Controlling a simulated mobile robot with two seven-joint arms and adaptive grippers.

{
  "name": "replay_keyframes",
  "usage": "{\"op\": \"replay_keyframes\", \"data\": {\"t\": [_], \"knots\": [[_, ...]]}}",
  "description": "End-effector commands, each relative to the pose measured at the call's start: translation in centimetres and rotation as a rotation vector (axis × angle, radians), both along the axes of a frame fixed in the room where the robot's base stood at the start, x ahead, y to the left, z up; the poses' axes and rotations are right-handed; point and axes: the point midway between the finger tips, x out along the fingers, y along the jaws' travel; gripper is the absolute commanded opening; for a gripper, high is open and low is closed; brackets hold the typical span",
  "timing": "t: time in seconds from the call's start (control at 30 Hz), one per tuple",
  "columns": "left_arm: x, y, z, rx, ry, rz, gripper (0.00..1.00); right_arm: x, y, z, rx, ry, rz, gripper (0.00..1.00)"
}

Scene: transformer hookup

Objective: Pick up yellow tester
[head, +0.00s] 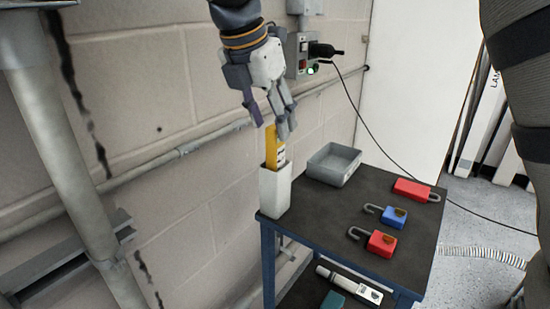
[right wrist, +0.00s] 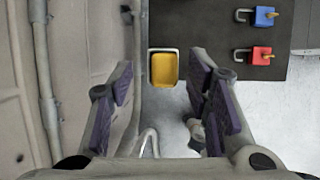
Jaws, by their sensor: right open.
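The yellow tester (head: 275,146) stands upright in a white holder (head: 275,192) at the left corner of the cart's top. Its upper part sticks out; its lower part is hidden inside. In the right wrist view the tester (right wrist: 164,69) shows end-on, framed by the holder's pale rim. My right gripper (head: 272,122) is open and points down just over the tester. In the wrist view its two purple-padded fingers (right wrist: 160,78) stand either side of the tester's outline, with space on both sides. My left gripper is not seen.
The dark cart top (head: 332,208) carries a grey tray (head: 333,165), a blue padlock (head: 393,216) and two red padlocks (head: 381,243) (head: 416,190). The block wall with a conduit (head: 185,150) is close behind the holder. A black cable (head: 380,142) hangs from a wall box (head: 301,55).

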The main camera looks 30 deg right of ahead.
Motion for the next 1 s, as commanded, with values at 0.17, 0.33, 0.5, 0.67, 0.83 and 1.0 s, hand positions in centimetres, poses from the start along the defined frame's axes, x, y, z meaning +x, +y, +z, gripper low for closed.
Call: {"op": "replay_keyframes", "data": {"t": [0.17,0.33,0.5,0.67,0.83,1.0], "knots": [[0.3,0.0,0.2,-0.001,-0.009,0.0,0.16,-0.1,-1.1,-2.5,0.001,0.001,-0.003,0.45],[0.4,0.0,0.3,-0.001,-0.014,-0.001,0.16,0.2,-2.1,-5.1,0.0,-0.001,-0.002,0.45],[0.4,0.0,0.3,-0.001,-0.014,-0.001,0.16,0.3,-2.2,-5.5,0.001,-0.002,-0.001,0.45],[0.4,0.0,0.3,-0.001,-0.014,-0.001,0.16,0.3,-2.2,-5.5,0.001,-0.002,-0.001,0.27],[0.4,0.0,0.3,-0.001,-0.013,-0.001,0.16,0.3,-2.2,-5.4,0.001,-0.002,-0.001,0.0],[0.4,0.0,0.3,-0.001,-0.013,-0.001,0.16,0.3,-2.2,-5.4,0.001,-0.002,-0.002,0.0]]}}
